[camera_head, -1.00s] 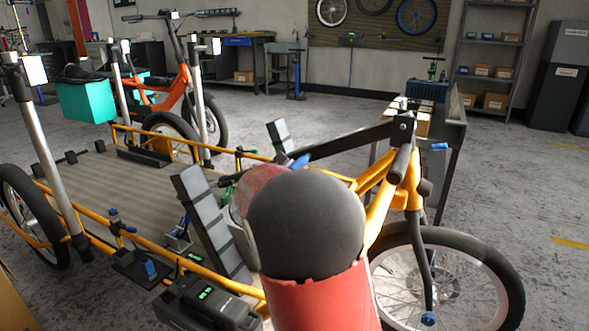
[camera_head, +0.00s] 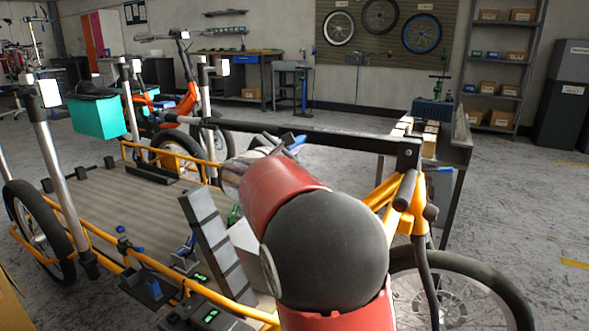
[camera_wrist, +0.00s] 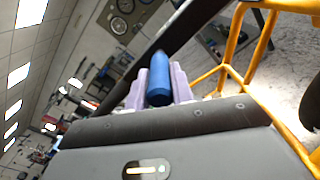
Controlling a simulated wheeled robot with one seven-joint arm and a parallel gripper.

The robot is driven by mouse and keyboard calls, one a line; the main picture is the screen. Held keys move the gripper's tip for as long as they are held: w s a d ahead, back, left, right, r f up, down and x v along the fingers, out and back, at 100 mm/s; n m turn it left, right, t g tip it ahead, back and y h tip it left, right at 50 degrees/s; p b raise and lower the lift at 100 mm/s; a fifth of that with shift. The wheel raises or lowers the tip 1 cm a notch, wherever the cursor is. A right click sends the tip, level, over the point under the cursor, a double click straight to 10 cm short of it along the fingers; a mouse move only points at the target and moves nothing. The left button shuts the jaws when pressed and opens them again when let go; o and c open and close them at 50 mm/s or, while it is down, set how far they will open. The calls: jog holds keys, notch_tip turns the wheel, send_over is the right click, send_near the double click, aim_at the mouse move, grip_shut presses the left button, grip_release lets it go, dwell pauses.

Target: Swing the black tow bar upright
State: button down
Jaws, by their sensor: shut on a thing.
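The black tow bar (camera_head: 320,136) runs from its pivot on the yellow front frame of the cargo bike, at right, out to the left, nearly level in the head view. Its blue handle (camera_wrist: 158,82) sits between the lilac fingers of my gripper (camera_wrist: 160,88) in the wrist view, and they are shut on it. In the head view my gripper (camera_head: 285,146) is partly hidden behind my red and black arm. The dark bar (camera_wrist: 172,38) also passes just beyond the handle in the wrist view.
The bike's ribbed cargo deck (camera_head: 120,205) lies left of my arm, with a grey slatted panel (camera_head: 215,240) tilted beside it. The front wheel (camera_head: 460,290) is at lower right. A workbench (camera_head: 455,150) stands close behind the pivot. An orange bike (camera_head: 185,100) stands further back.

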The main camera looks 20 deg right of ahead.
jog(key=r+m, duration=0.1)
jog(key=r, duration=0.1)
jog(key=r+m, duration=0.1)
jog(key=r, duration=0.2)
jog(key=r+m, duration=0.1)
jog(key=r, duration=0.1)
jog(key=shift+s+d+r+p, duration=0.2)
jog(key=shift+s+r+p, duration=0.1)
jog(key=shift+s, duration=0.05)
jog(key=s+d+r+m, duration=0.4)
jog(key=s+r+m, duration=0.1)
jog(key=r, duration=0.3)
jog(key=s+d+r+m, duration=0.4)
jog(key=s+r, duration=0.1)
jog(key=r, duration=0.4)
jog(key=shift+s+d+m, duration=0.25)
jog(key=shift+s+m, duration=0.15)
jog(key=shift+r, duration=0.1)
jog(key=c, duration=1.3)
grip_release()
jog(key=shift+o, duration=0.5)
